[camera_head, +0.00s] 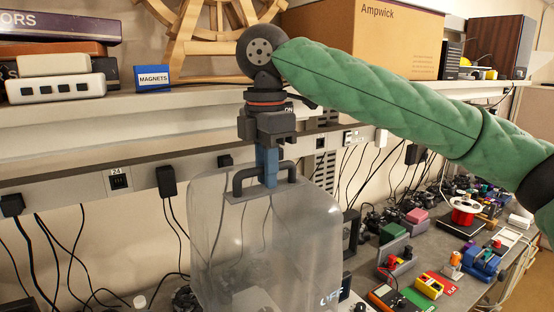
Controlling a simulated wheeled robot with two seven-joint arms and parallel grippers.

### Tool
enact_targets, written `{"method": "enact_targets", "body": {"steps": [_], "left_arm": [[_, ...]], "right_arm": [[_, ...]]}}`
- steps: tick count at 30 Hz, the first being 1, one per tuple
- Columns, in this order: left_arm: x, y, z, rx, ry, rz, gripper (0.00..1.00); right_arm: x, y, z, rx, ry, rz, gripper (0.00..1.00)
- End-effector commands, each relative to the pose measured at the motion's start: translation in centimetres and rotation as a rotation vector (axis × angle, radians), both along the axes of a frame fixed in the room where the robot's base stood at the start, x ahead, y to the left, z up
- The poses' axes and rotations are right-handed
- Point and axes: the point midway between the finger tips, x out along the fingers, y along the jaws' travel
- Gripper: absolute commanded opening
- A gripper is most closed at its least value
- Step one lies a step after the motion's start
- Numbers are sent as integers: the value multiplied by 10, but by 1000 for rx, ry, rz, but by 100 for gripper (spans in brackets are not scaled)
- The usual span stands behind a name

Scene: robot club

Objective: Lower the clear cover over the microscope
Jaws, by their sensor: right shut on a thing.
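The clear cover (308,230) is a tall translucent box with rounded edges and a dark handle (240,183) on top. It appears upright at the lower middle of the view, and its bottom edge is cut off by the frame. My right gripper (268,180) points down with its blue fingers shut on the handle from above. Dim dark shapes show through the cover, but I cannot make out the microscope or tell how high the cover's bottom edge is. My left gripper is not in view.
A shelf (200,98) runs behind, with a blue "MAGNETS" sign (152,77), a wooden wheel and a cardboard box (365,35). Black plugs and hanging cables line the wall below it. The bench to the right is crowded with small parts, including a red spool (464,213).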

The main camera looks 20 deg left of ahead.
Motion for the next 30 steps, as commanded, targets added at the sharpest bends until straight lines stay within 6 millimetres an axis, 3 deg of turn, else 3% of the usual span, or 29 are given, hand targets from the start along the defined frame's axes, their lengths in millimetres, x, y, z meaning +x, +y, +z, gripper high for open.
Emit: {"method": "enact_targets", "body": {"steps": [14,30], "left_arm": [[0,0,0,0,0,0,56],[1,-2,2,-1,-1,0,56]], "right_arm": [[-1,-1,0,0,0,0,0],[-14,-16,-5,1,-1,0,0]]}}
